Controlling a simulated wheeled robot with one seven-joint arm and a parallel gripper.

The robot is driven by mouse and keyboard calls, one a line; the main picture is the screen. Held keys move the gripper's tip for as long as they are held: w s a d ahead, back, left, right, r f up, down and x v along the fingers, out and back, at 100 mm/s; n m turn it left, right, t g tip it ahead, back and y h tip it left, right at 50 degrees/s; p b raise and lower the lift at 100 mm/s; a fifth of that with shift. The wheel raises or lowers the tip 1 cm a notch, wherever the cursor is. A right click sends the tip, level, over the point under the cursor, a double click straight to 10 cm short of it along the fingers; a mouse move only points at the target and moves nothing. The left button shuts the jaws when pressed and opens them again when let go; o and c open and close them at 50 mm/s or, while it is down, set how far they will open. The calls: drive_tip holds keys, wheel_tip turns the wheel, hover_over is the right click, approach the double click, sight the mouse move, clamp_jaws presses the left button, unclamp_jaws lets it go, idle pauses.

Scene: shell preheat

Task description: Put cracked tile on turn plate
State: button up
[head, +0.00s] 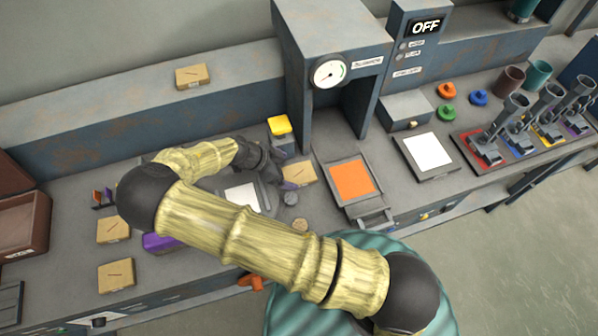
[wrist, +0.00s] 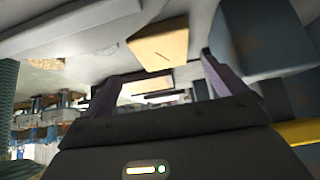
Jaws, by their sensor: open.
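A tan tile (head: 299,174) with a dark crack-like line lies on the bench right beside my gripper (head: 277,172). In the wrist view the tile (wrist: 160,45) shows beyond and between the fingertips of my gripper (wrist: 158,68). The fingers are apart with nothing between them. Similar marked tiles lie at the left, one tile (head: 113,230) behind another tile (head: 116,276). Another tile (head: 192,76) rests on the back ledge. A plate with an orange face (head: 353,180) and white-faced plates (head: 428,152) (head: 240,197) are on the bench. I cannot tell which is the turn plate.
A grey press-like housing (head: 330,30) with a gauge stands behind the tile, beside a panel reading OFF (head: 425,27). A yellow-topped block (head: 279,126) stands close behind my gripper. Levers (head: 520,120) stand at the right.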

sight(299, 173)
drive_tip(key=shift+w+d+f, duration=0.1)
drive_tip(key=shift+d+f, duration=0.05)
drive_tip(key=shift+s, duration=0.25)
drive_tip(key=p+x, duration=0.1)
drive_tip(key=x, duration=0.1)
drive_tip(key=p+x, duration=0.1)
drive_tip(key=x, duration=0.1)
drive_tip(key=shift+w, duration=0.45)
drive_tip(key=shift+w+d+f, duration=0.1)
drive_tip(key=shift+d+f, duration=0.15)
drive_tip(key=shift+f, duration=0.25)
drive_tip(key=shift+c, duration=0.5)
drive_tip(key=c, duration=1.3)
drive_tip(key=shift+o, duration=0.2)
wheel_tip(299, 173, up, 10)
drive_tip(key=b, duration=0.2)
